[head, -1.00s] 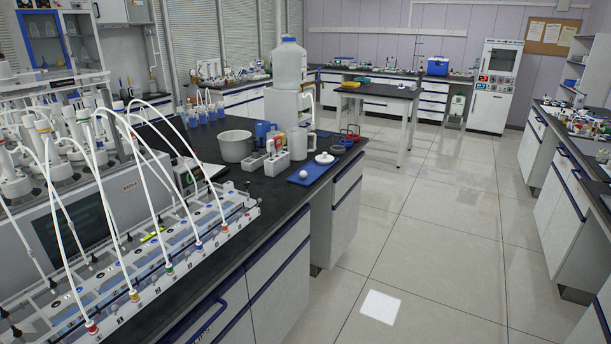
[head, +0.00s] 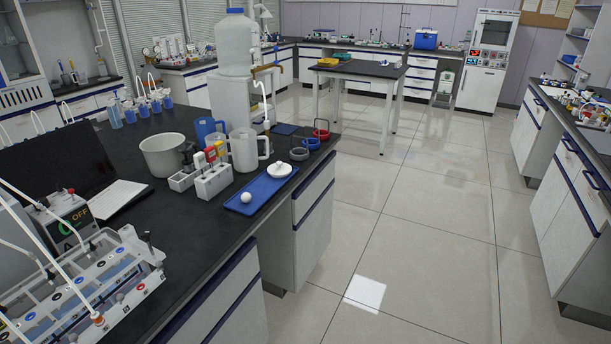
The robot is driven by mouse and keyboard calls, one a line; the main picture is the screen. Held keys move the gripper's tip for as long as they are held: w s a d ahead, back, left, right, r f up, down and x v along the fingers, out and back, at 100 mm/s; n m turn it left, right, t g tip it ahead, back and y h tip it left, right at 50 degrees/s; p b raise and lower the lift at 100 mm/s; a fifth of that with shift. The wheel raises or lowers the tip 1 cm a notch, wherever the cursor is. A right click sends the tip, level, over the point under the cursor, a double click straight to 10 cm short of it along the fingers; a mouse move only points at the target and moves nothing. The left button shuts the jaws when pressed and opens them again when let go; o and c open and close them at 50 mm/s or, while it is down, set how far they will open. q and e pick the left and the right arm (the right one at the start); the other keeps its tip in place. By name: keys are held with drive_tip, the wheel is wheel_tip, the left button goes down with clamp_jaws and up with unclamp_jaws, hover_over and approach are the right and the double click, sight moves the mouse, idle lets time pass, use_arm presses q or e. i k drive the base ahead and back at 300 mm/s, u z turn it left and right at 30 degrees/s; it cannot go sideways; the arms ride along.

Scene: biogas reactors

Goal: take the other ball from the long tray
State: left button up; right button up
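A long blue tray (head: 238,208) lies on the black bench near its front edge, at the centre left of the head view. A small white ball (head: 246,197) sits on the near end of this tray. A white lidded or knobbed round piece (head: 279,170) rests on its far end. Neither of my grippers shows in the head view, so I cannot see what they hold.
A rack of pipette-like tools (head: 212,178), a white jug (head: 244,150) and a grey pot (head: 166,155) stand beside the tray. Blue and red rings (head: 321,132) lie beyond it. The reactor unit (head: 90,290) fills the lower left. The tiled floor (head: 430,230) on the right is clear.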

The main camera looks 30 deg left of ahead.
sight(246, 197)
drive_tip(key=u, duration=0.4)
drive_tip(key=i, duration=1.25)
drive_tip(key=u, duration=1.05)
